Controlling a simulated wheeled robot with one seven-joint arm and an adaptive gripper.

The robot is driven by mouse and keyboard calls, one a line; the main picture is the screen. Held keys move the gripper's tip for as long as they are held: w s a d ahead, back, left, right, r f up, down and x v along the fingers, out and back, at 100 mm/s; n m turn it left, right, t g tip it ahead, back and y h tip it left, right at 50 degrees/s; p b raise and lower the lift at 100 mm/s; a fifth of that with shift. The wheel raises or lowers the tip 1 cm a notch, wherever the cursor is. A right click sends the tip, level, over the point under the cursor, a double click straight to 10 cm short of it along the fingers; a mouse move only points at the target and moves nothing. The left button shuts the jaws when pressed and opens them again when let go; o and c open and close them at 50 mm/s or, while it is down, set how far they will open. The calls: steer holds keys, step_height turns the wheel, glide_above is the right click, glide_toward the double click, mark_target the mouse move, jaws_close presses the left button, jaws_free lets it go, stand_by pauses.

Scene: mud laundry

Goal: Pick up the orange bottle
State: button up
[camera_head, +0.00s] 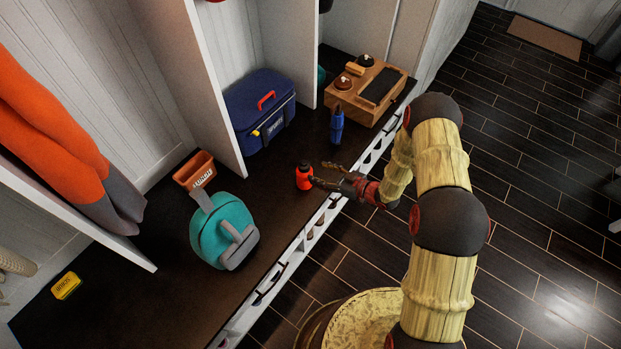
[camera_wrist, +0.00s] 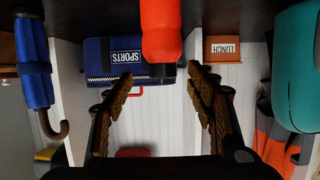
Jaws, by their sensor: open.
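The orange bottle (camera_head: 304,178) with a dark cap stands upright on the dark bench, near its front edge. My gripper (camera_head: 320,174) is open and reaches in from the right at bench height, with its fingertips close beside the bottle. In the wrist view the picture is upside down; the orange bottle (camera_wrist: 161,30) shows at top centre, beyond the gap between the open fingers (camera_wrist: 162,82). Nothing is between the fingers. Whether a finger touches the bottle cannot be told.
A blue umbrella (camera_head: 337,126) and a wooden box (camera_head: 345,100) stand to the right. A teal bag (camera_head: 222,230) stands to the left. A blue sports bag (camera_head: 258,110) and an orange lunch box (camera_head: 195,170) are behind. A yellow tin (camera_head: 66,286) lies far left.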

mark_target(309, 168)
steer(key=b+x, duration=0.1)
steer(key=x, duration=0.1)
steer(key=b+x, duration=0.1)
steer(key=x, duration=0.2)
steer(key=r+b+x, duration=0.1)
steer(key=x, duration=0.2)
steer(key=shift+s+a+r, duration=0.1)
steer(key=shift+a, duration=0.2)
steer(key=shift+r, duration=0.1)
steer(key=shift+c, duration=1.1)
jaws_close()
